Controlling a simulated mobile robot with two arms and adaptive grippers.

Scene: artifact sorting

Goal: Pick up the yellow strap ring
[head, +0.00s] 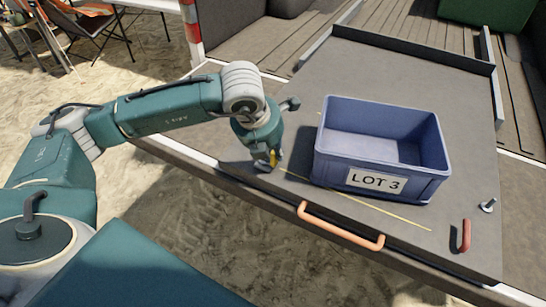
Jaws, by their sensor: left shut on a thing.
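My left gripper (272,163) points down at the table top, left of the blue crate. It is shut on a small yellow thing, the yellow strap ring (273,158), of which only a sliver shows between the fingers. The rest of the ring is hidden by the gripper. The gripper is low, at or just above the table surface; I cannot tell whether the ring touches it. My right gripper is not in view.
A blue crate (335,167) marked LOT 3 stands on the grey table (400,65). A thin yellow line (385,209) runs in front of it. A red handle-shaped piece (464,236) and a metal bolt (488,206) lie at the right. An orange handle (340,228) is on the front edge.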

